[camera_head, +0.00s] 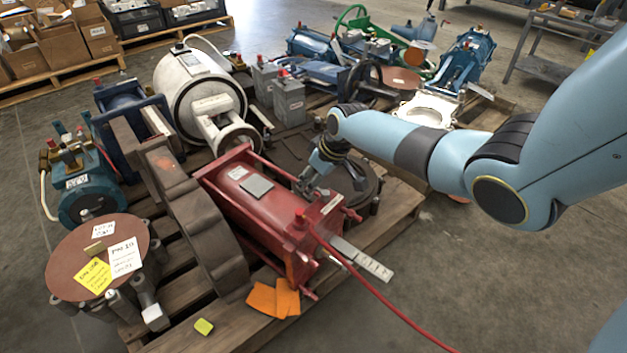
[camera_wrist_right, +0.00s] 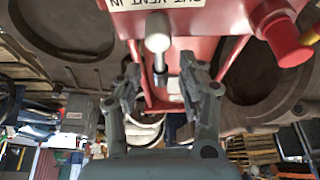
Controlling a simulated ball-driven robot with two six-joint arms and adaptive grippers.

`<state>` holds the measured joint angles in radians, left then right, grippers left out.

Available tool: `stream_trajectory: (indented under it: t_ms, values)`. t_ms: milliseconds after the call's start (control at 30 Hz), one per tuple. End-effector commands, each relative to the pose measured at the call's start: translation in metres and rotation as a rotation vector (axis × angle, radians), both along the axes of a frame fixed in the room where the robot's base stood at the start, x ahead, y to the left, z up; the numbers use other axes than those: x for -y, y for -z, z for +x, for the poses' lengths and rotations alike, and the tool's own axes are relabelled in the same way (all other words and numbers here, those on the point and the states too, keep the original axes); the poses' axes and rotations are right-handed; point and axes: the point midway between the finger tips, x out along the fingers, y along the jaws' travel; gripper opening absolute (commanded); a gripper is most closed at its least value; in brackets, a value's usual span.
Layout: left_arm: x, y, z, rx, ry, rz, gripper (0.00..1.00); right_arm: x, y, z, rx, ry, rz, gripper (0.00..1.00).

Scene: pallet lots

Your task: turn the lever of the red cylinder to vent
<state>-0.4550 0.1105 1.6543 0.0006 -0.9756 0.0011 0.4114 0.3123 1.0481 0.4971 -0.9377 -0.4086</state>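The red cylinder (camera_head: 262,213) lies on the wooden pallet, with a red hose running from its near end. My right gripper (camera_head: 306,184) is above the far side of that end. In the right wrist view the cylinder's red end block (camera_wrist_right: 215,22) fills the top, with an upside-down label (camera_wrist_right: 165,3) that includes VENT. The lever (camera_wrist_right: 158,36) has a pale rounded knob and a metal stem. My right gripper (camera_wrist_right: 160,76) is open, with its fingers on either side of the stem and visible gaps. The lever is too small to make out in the head view. My left gripper is not in view.
A dark curved cast part (camera_head: 205,230) lies left of the cylinder. A red fitting (camera_wrist_right: 285,35) sticks out beside the lever. Orange cards (camera_head: 273,299) lie at the pallet's front edge. Blue and white machines crowd behind. Open floor (camera_head: 480,280) lies to the right.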

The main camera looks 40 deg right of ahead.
Motion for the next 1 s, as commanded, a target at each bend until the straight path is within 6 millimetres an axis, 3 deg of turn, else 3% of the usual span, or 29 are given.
stream_trajectory:
  t_ms: [267, 733, 1000]
  values:
    - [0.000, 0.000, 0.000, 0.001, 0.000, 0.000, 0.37, 0.002, -0.010, -0.004, 0.002, 0.000, -0.001, 0.40]
    - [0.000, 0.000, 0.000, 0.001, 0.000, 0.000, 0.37, 0.009, -0.091, -0.037, 0.002, -0.002, -0.003, 0.40]
    - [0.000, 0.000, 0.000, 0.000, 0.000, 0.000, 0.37, 0.010, -0.111, -0.045, -0.001, 0.000, 0.000, 0.40]
